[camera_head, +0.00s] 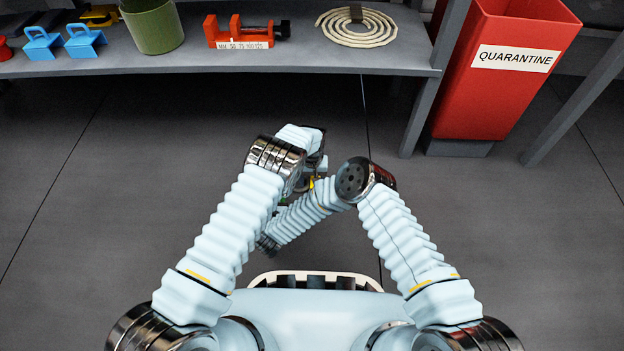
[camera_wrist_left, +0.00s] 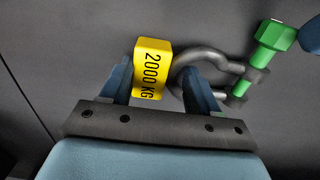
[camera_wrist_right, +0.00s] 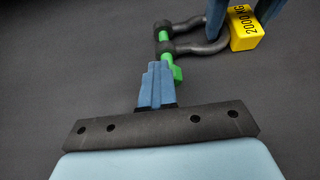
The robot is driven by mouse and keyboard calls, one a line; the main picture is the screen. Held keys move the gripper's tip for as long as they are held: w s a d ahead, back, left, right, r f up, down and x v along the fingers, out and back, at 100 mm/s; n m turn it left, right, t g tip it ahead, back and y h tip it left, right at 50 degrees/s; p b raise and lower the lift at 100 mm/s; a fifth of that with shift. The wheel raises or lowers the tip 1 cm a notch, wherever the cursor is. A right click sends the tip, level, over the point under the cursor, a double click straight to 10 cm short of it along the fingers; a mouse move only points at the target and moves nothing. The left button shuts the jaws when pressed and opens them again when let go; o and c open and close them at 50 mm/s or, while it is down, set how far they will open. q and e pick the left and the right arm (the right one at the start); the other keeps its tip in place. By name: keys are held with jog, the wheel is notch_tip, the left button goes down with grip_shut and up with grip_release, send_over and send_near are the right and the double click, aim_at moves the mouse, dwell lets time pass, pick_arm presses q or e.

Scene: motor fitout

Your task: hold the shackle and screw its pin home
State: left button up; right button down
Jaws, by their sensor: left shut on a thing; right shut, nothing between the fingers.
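The grey shackle (camera_wrist_left: 212,58) has a yellow block marked 2000 KG (camera_wrist_left: 150,62) on its bow and a green pin (camera_wrist_left: 262,58) across its ears. My left gripper (camera_wrist_left: 160,80) is shut on the yellow block and holds the shackle off the floor. The shackle (camera_wrist_right: 188,30) also shows in the right wrist view. A stretch of green shows between the pin's head and the nearer ear. My right gripper (camera_wrist_right: 157,76) is shut and empty, its fingertips beside the pin head (camera_wrist_right: 177,73); I cannot tell whether they touch. In the head view my arms hide most of the shackle.
A grey shelf (camera_head: 130,66) holds blue clamps (camera_head: 84,42), a green pot (camera_head: 152,26), an orange vise (camera_head: 238,32) and a coiled rope (camera_head: 357,28). A red quarantine bin (camera_head: 490,95) stands at the right. The floor around my arms is clear.

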jog(key=shift+d+f, duration=0.1)
jog(key=shift+d, duration=0.8)
jog(key=shift+s+d+f, duration=0.1)
jog(key=shift+d+f, duration=0.15)
jog(key=shift+r, duration=0.4)
jog(key=shift+s, duration=0.4)
jog(key=shift+s+r, duration=0.2)
jog(key=shift+s, duration=2.35)
jog(key=shift+a, duration=0.1)
